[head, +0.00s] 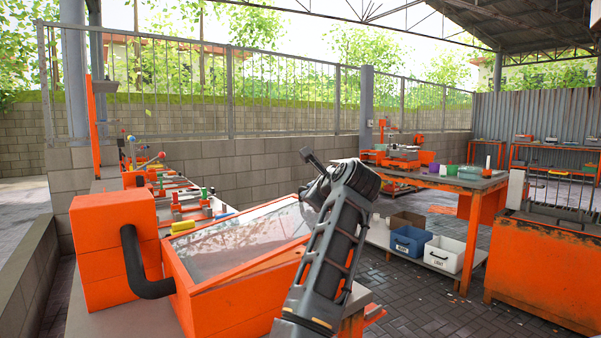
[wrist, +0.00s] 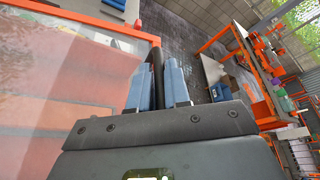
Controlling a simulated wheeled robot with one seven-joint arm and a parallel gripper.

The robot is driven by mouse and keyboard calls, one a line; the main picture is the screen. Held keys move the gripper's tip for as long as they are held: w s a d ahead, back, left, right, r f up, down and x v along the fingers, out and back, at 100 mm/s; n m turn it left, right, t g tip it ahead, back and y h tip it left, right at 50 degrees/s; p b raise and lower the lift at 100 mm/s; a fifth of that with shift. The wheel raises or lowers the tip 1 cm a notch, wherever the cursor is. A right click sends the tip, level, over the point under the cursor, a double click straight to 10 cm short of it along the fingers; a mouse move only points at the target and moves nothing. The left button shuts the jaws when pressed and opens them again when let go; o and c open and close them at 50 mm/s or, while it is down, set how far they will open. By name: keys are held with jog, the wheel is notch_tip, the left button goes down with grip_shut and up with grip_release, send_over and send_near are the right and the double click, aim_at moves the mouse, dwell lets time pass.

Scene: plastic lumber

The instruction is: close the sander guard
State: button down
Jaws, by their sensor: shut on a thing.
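The sander is an orange box-shaped machine (head: 230,312) at the lower middle of the head view. Its guard (head: 235,245) is a clear panel in an orange frame over the top. The guard lies at a low tilt, and I cannot tell if its near edge touches the box. In the wrist view the guard's hazy panel (wrist: 60,85) fills the left side. My gripper (wrist: 155,70) has its blue-grey fingers on both sides of a dark bar at the guard's edge, shut on it. In the head view my wrist hides the fingers and the bar.
An orange block (head: 113,245) with a black hose (head: 140,265) stands left of the sander. A bench with colored tools (head: 165,185) is behind it. At right are an orange worktable (head: 440,182), a blue bin (head: 410,242) and a white bin (head: 445,254). Paved floor lies between.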

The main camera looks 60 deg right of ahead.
aim_at(314, 213)
jog(key=shift+m+y, duration=0.5)
jog(key=shift+m, duration=0.2)
jog(key=shift+s+d+f+b, duration=0.1)
jog(key=shift+d+f+b, duration=0.15)
jog(key=shift+f, duration=1.15)
jog(key=shift+s+d+f+b, duration=0.1)
jog(key=shift+d+f+b, duration=0.1)
jog(key=shift+f, duration=1.2)
jog(key=shift+f, duration=0.15)
jog(key=c, duration=1.2)
grip_release()
jog(key=shift+o, duration=0.2)
jog(key=shift+v, duration=3.9)
jog(key=shift+d, duration=0.1)
jog(key=shift+s, duration=0.1)
